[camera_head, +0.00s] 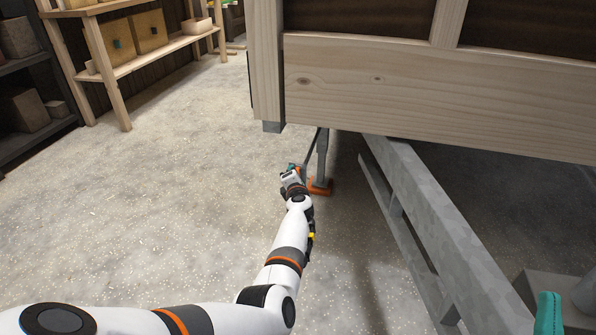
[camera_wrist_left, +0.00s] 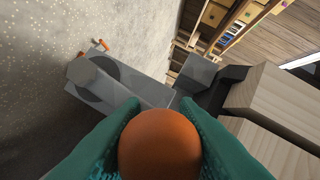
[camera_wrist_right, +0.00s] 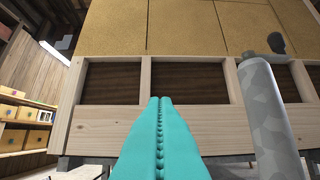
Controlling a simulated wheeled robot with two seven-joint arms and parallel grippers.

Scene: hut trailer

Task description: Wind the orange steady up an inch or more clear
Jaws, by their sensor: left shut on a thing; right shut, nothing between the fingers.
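The steady's grey leg (camera_head: 322,153) hangs under the trailer's near corner. Its orange foot (camera_head: 322,187) is at floor level; I cannot tell whether it touches the floor. My left gripper (camera_head: 290,170) is beside the leg, low under the trailer edge. In the left wrist view its teal fingers are shut on a round orange knob (camera_wrist_left: 158,145). How the knob joins the steady is hidden. My right gripper (camera_wrist_right: 158,135) is shut and empty, in front of the trailer's wooden frame; a teal fingertip (camera_head: 548,312) shows at the head view's lower right.
The trailer's pale timber beam (camera_head: 430,85) overhangs the leg. A grey metal drawbar (camera_head: 430,215) slopes down to the right of it. A grey cylinder (camera_wrist_right: 265,115) stands right of my right gripper. Open speckled floor (camera_head: 150,190) lies left; wooden shelves (camera_head: 150,65) stand behind.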

